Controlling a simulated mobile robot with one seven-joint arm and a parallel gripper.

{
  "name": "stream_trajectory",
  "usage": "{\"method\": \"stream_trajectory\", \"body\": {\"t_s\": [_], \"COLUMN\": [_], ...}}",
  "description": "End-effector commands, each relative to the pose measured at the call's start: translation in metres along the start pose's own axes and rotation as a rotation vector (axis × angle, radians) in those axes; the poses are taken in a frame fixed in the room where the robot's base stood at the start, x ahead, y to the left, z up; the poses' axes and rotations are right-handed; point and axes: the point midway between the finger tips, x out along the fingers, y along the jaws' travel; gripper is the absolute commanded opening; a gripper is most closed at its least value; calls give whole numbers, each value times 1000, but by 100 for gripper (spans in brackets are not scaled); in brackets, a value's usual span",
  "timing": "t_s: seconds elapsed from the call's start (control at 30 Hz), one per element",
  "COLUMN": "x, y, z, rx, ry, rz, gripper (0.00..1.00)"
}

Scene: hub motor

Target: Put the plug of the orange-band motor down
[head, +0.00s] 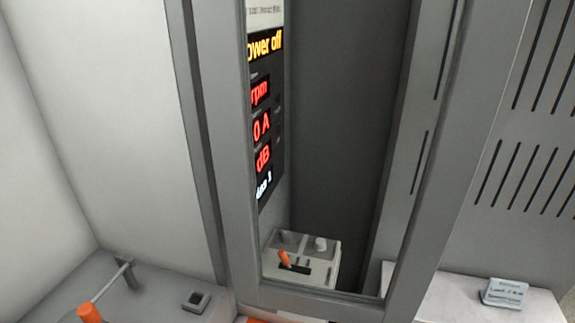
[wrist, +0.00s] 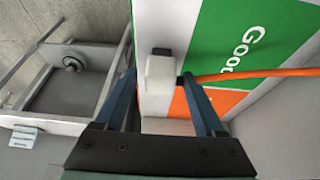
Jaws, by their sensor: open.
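In the wrist view, a white plug (wrist: 161,72) with a dark end lies between the two blue fingers of my gripper (wrist: 159,76). The fingers are open, one on each side of it, and I cannot tell whether either touches it. An orange cable (wrist: 250,74) runs from near the plug to the right, passing by the right finger. The plug appears over a light strip beside a green area (wrist: 215,30) lettered "Goo…" and an orange area (wrist: 222,100). The motor itself cannot be made out. My gripper and the plug are not in the head view.
In the head view, a grey-framed window shows a display (head: 262,125) reading "Power off" and a box with an orange lever (head: 285,258). An orange-capped handle (head: 90,312) stands lower left. A label block (head: 504,293) sits right. In the wrist view, a grey frame holds a round dark part (wrist: 73,64).

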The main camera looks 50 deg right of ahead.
Motion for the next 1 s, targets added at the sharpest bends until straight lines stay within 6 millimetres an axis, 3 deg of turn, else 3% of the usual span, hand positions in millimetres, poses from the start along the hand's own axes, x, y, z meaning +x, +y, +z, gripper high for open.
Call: {"method": "stream_trajectory", "body": {"t_s": [0.17,0.6,0.8,1.0], "x": [-21,-104,-119,-121], "y": [0,-1,0,0], "z": [-1,-1,0,0], "rx": [-1,-1,0,0], "ry": [2,1,0,0], "rz": [-2,-2,0,0], "gripper": [72,72,72,72]}}
